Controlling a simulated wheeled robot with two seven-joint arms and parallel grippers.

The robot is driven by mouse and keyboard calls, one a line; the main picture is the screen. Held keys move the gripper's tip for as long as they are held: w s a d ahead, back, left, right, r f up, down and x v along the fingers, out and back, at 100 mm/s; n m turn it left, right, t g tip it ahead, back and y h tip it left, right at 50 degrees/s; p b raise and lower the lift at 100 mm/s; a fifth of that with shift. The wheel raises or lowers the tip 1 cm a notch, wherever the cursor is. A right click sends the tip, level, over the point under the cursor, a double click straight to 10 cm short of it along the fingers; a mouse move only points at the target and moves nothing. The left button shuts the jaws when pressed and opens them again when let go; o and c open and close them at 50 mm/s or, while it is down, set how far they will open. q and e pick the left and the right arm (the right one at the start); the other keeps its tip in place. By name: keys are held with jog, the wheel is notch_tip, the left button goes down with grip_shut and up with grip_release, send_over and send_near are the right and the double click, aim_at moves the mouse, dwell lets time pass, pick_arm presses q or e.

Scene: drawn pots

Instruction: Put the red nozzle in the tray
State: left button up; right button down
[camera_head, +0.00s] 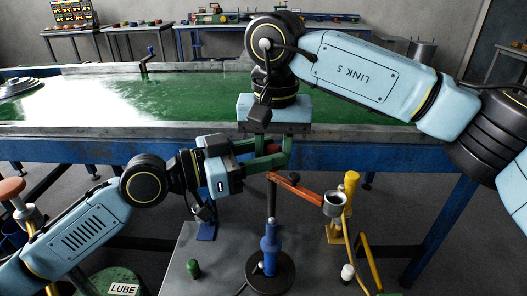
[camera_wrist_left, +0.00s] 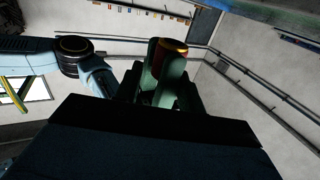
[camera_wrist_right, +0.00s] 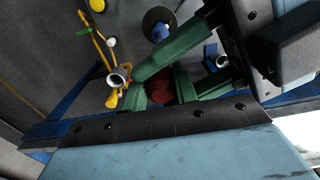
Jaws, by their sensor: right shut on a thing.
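The red nozzle (camera_head: 243,147) is mostly hidden among the green fingers of both grippers, above the grey stand. My right gripper (camera_wrist_right: 160,90) is shut on it from above; its dark red round end shows in the right wrist view (camera_wrist_right: 160,87). My left gripper (camera_head: 268,157) reaches in from the left, its fingers apart on either side of the nozzle. In the left wrist view the nozzle (camera_wrist_left: 171,58) shows red with a gold-brown top, between the left fingers (camera_wrist_left: 165,90). I cannot make out a tray for certain.
Below the grippers stands a blue post (camera_head: 270,245) with an orange-red arm bearing a metal cup (camera_head: 336,204). A yellow frame (camera_head: 352,200), a small blue piece (camera_head: 206,231) and a green knob (camera_head: 193,268) are near. A long green-topped table (camera_head: 180,110) lies behind.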

pick_arm(q)
jog(key=shift+o, duration=1.2)
